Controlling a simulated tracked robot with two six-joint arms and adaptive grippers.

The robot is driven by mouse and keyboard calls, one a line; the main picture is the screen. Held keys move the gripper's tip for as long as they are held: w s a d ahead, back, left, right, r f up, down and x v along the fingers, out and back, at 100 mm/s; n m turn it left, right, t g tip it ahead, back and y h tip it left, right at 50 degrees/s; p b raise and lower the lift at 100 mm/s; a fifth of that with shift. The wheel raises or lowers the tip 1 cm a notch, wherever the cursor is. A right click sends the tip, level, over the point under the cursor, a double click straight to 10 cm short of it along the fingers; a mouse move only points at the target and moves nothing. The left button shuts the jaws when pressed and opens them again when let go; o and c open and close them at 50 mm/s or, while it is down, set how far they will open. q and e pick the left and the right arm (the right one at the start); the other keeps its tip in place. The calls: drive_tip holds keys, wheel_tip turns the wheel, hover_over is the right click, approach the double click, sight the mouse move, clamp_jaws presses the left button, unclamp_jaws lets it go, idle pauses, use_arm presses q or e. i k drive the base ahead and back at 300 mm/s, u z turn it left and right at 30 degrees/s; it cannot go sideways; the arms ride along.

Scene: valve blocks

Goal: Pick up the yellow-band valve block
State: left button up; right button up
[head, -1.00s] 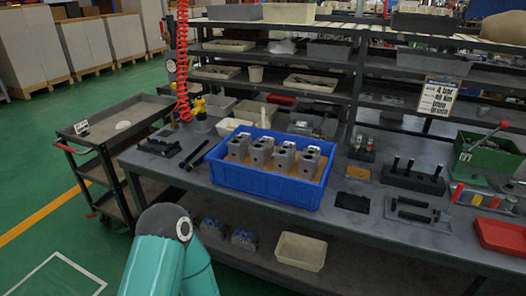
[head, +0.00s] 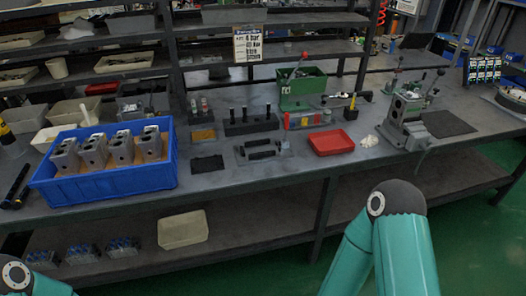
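Several grey valve blocks (head: 122,147) stand in a row in the blue tray (head: 108,183) at the left of the bench. I cannot make out a yellow band on any of them. Another grey block-like part (head: 404,106) sits in a fixture at the right of the bench; no yellow band can be made out on it either. Both my teal arms show at the bottom edge, one in the left corner and one right of centre. Neither gripper is in view.
A green bin (head: 303,92), a red tray (head: 331,142), a black stand with upright pegs (head: 251,124) and a dark mat (head: 447,123) are on the bench. A beige bin (head: 183,230) is on the lower shelf.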

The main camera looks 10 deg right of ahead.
sight(94, 151)
drive_tip(key=k, duration=0.6)
drive_tip(key=u, duration=0.5)
drive_tip(key=i, duration=0.75)
drive_tip(key=u, duration=0.75)
drive_tip(key=i, duration=0.9)
drive_tip(key=z, duration=0.1)
